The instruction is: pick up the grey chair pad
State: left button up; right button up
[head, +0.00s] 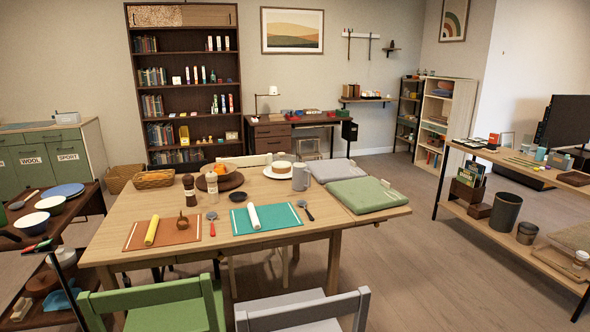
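The grey chair pad (334,169) lies flat near the far right corner of the wooden dining table (140,202). A green chair pad (361,195) lies just in front of it, close to the table's right edge. The two pads are very near each other; I cannot tell whether they touch. A grey mug or pitcher (300,178) stands just left of the grey pad. Neither of my grippers shows in the head view.
A green chair (158,306) and a grey chair (300,315) stand at the table's near side. A turquoise placemat (264,228) and a brown placemat (185,236) hold rolled napkins. Open floor lies between the table and the right-hand shelf (500,158).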

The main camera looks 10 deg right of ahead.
aim_at(326, 171)
jog(key=i+l+z, duration=0.15)
jog(key=l+z, duration=0.35)
jog(key=i+l+z, duration=0.25)
jog(key=z, duration=0.25)
jog(key=i+l+z, duration=0.25)
jog(key=z, duration=0.25)
jog(key=i+l+z, duration=0.25)
jog(key=i, duration=0.3)
jog(key=i+l+z, duration=0.25)
jog(key=i, duration=0.35)
jog(key=i+u, duration=0.3)
jog(key=i, duration=0.35)
jog(key=i+u, duration=0.3)
jog(key=i, duration=0.4)
jog(key=i+u, duration=0.45)
jog(key=i, duration=0.15)
jog(key=i+l+u, duration=0.2)
jog(key=i+u, duration=0.25)
jog(key=i, duration=0.15)
